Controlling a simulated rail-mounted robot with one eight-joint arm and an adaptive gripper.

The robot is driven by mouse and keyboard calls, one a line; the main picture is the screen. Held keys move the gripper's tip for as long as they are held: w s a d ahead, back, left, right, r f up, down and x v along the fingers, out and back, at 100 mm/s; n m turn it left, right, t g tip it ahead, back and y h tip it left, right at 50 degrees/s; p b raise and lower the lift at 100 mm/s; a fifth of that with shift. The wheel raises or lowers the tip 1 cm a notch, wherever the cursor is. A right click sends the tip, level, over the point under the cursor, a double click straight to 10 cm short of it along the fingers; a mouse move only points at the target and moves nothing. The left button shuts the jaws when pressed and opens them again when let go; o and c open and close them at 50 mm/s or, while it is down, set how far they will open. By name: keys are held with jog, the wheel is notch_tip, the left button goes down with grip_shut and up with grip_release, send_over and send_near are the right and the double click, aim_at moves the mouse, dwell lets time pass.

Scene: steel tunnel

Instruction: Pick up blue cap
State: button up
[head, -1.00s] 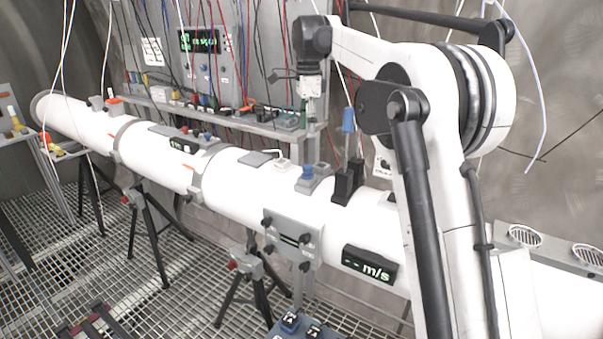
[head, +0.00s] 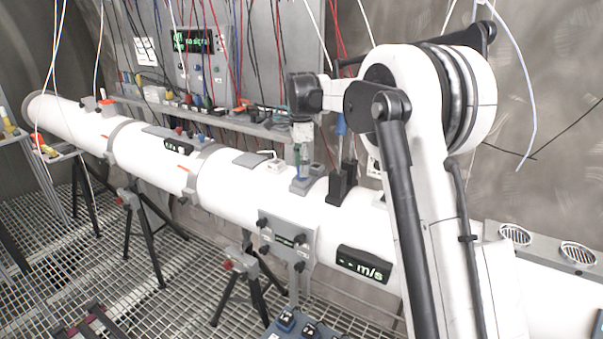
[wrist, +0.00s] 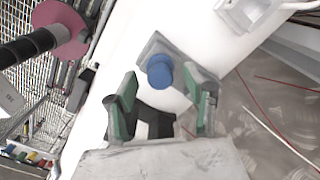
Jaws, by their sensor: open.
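The blue cap (wrist: 160,71) sits on a grey block (wrist: 152,45) on top of the white pipe. In the wrist view it lies just ahead of my fingers, roughly midway between them. My gripper (wrist: 161,100) is open and empty, its green-padded fingers on either side of the line to the cap. In the head view my gripper (head: 302,165) points straight down over the grey block (head: 303,186) and mostly hides the cap there.
A black holder (head: 343,185) with a blue-handled tool (head: 341,125) stands close to the right of the block. A small white box (head: 275,166) is on the pipe to its left. A shelf (head: 220,118) with cables runs behind.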

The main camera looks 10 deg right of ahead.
jog(key=shift+f, duration=0.9)
jog(key=c, duration=1.1)
jog(key=shift+r, duration=0.15)
